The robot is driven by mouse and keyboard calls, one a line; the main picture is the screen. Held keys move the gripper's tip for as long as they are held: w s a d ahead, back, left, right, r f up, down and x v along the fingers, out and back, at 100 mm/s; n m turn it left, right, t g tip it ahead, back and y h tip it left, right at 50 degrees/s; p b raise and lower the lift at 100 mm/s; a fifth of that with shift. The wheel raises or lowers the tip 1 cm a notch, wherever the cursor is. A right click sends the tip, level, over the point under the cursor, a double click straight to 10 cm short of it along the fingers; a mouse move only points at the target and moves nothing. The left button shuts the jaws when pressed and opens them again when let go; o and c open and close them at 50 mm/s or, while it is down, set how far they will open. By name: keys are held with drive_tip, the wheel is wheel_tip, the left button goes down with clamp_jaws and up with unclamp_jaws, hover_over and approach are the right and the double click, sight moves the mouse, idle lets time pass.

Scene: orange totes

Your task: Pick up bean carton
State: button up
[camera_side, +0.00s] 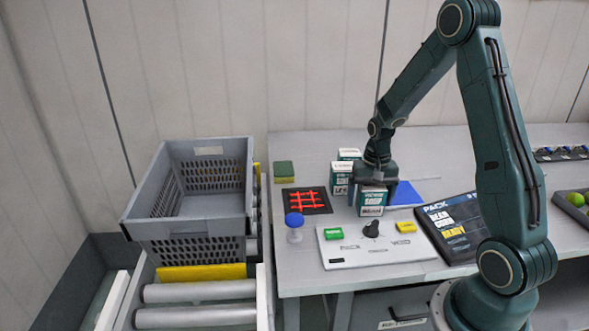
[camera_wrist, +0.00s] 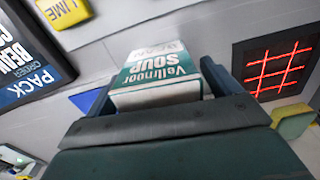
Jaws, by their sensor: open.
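A white and green carton (camera_side: 371,203) stands upright on the table, and its label in the wrist view (camera_wrist: 158,72) reads "Vellnoor SOUP", with a faint "BEAN" beyond. My gripper (camera_side: 376,187) is right over this carton, pointing down. In the wrist view my gripper (camera_wrist: 160,85) is open, with one dark finger on each side of the carton. I cannot tell whether the fingers touch it. Two similar cartons stand behind, one at the left (camera_side: 340,179) and one farther back (camera_side: 349,154); their labels are too small to read.
A grey crate (camera_side: 190,229) stands left on rollers. A panel with green and yellow blocks (camera_side: 375,250) lies in front, beside a blue-capped bottle (camera_side: 295,232). A black PACK sign (camera_side: 447,226) is right. A red-grid pad (camera_side: 307,201) and sponge (camera_side: 284,171) lie left.

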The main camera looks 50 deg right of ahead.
idle(0.5)
drive_tip(key=c, duration=1.3)
drive_tip(key=shift+o, duration=0.2)
drive_tip(key=shift+r, duration=0.1)
wheel_tip(320, 180, up, 20)
drive_tip(key=shift+f, duration=0.1)
